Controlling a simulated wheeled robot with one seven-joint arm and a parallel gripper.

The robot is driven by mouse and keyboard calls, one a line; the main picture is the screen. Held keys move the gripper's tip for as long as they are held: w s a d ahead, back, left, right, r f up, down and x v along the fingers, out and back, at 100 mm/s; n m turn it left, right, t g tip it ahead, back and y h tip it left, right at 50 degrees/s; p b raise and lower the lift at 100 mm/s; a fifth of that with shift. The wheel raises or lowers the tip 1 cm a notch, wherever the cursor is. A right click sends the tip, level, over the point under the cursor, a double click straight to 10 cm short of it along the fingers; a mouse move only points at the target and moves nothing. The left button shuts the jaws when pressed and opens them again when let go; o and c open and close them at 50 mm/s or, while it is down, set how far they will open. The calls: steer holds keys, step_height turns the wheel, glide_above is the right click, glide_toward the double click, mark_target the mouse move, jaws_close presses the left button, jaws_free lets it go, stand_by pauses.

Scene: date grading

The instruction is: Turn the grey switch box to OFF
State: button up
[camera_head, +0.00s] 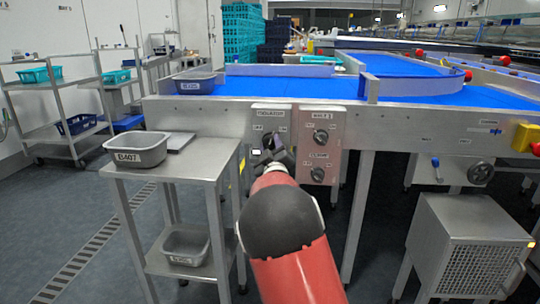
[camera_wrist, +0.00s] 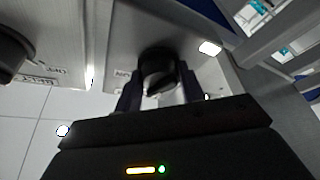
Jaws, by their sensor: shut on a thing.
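The grey switch box (camera_head: 270,113) hangs on the front of the blue-belt conveyor frame, left of a second panel. Its top label seems to read ISOLATOR. My gripper (camera_head: 274,148) is up against its front and covers most of its knob in the head view. In the wrist view the box's face (camera_wrist: 190,25) shows with a black rotary knob (camera_wrist: 158,72). My gripper's fingers (camera_wrist: 160,92) stand on either side of the knob and are shut on it. The knob's exact setting cannot be told.
The BELT 1 panel (camera_head: 333,150) with two black knobs sits close to the right. A steel side table (camera_head: 190,170) with a grey tub (camera_head: 138,150) stands at left. A grey mesh-fronted cabinet (camera_head: 465,240) stands at right.

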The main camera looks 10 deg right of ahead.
steer(key=n+y+b, duration=0.1)
steer(key=n, duration=0.1)
steer(key=n+g+b, duration=0.1)
steer(key=n, duration=0.2)
steer(key=n+g+y+b, duration=0.1)
steer(key=n, duration=0.1)
steer(key=shift+d+r+n+y, duration=0.1)
steer(key=shift+n+y, duration=0.2)
steer(key=shift+n, duration=0.1)
steer(key=n+g+b, duration=0.1)
steer(key=n, duration=0.2)
steer(key=shift+r+y, duration=0.2)
steer(key=shift+y, duration=0.1)
steer(key=shift+n+g, duration=0.7)
steer(key=shift+n, duration=0.7)
steer(key=o, duration=1)
steer(key=shift+s+d+r+b, duration=0.15)
steer(key=shift+s+b, duration=0.25)
steer(key=shift+s, duration=1.55)
steer(key=shift+s+d+r+b, duration=0.15)
steer(key=shift+s+b, duration=0.25)
steer(key=shift+s, duration=1.55)
